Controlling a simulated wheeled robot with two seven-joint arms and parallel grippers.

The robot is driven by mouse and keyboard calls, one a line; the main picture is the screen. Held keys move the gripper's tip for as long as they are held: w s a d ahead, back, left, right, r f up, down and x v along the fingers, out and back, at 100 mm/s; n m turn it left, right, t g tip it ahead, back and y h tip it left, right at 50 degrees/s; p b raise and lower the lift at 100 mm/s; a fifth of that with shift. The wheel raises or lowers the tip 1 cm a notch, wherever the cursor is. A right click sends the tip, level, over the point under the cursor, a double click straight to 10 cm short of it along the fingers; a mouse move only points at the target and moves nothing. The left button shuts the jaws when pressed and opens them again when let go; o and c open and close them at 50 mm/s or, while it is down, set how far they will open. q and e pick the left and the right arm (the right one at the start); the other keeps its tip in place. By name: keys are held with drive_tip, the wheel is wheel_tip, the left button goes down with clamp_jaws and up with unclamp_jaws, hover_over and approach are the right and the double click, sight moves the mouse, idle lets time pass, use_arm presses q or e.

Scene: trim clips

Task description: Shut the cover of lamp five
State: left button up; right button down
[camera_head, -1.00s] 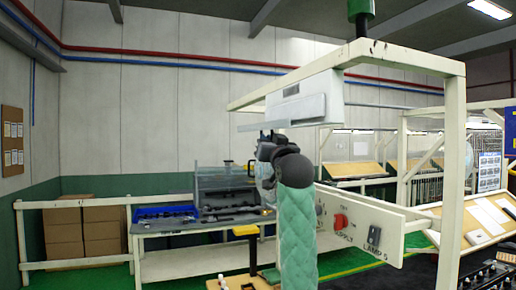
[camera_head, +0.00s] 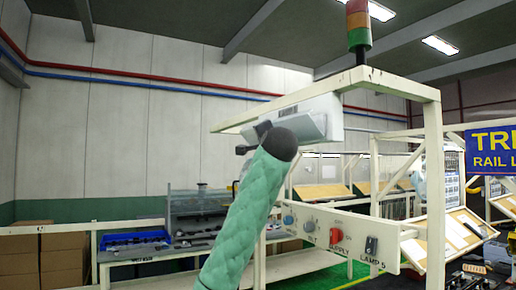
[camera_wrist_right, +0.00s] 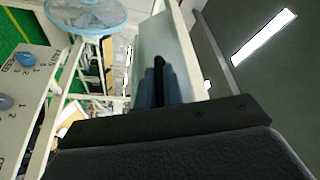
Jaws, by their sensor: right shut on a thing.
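In the head view the white housing of lamp five (camera_head: 318,105) hangs under the top beam of a cream frame. Its pale grey cover (camera_head: 306,127) shows as a slanted panel at the housing's lower front. My right gripper (camera_head: 258,132) is at the cover's left end, mostly hidden behind my green-sleeved arm. In the right wrist view my right gripper (camera_wrist_right: 158,84) has its dark fingers together against a long pale panel, which looks like the cover (camera_wrist_right: 165,35). The exact grip point is hard to see. My left gripper is in neither view.
Below the lamp is a panel (camera_head: 340,236) marked SUPPLY and LAMP 5, with a red knob (camera_head: 336,236), a blue knob (camera_head: 288,220) and a black switch (camera_head: 371,245). A frame post (camera_head: 434,200) stands right. A blue fan (camera_wrist_right: 86,14) shows in the wrist view.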

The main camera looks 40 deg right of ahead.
drive_tip(key=shift+r+m+g, duration=0.3)
drive_tip(key=shift+r+m, duration=0.05)
drive_tip(key=shift+m, duration=0.25)
drive_tip(key=shift+d+r+m+g, duration=0.2)
drive_tip(key=shift+m+g, duration=0.1)
drive_tip(key=shift+m, duration=0.2)
drive_tip(key=m, duration=0.1)
drive_tip(key=r+m, duration=0.1)
drive_tip(key=shift+s+d+r+m+g, duration=0.15)
drive_tip(key=shift+d+m+g, duration=0.15)
drive_tip(key=shift+d+g, duration=0.1)
drive_tip(key=shift+s+d+r+m, duration=0.1)
drive_tip(key=shift+d+r+m, duration=0.25)
drive_tip(key=shift+m, duration=0.35)
drive_tip(key=shift+d+r+m+g+y, duration=0.25)
drive_tip(key=shift+m+g+y, duration=0.15)
drive_tip(key=shift+m+g, duration=0.15)
drive_tip(key=shift+s+d+m, duration=0.1)
drive_tip(key=shift+d+m, duration=0.1)
drive_tip(key=shift+m, duration=0.15)
drive_tip(key=shift+d, duration=0.1)
drive_tip(key=shift+m, duration=0.3)
drive_tip(key=c, duration=1.5)
unclamp_jaws()
drive_tip(key=shift+s+d, duration=0.1)
drive_tip(key=shift+d, duration=0.05)
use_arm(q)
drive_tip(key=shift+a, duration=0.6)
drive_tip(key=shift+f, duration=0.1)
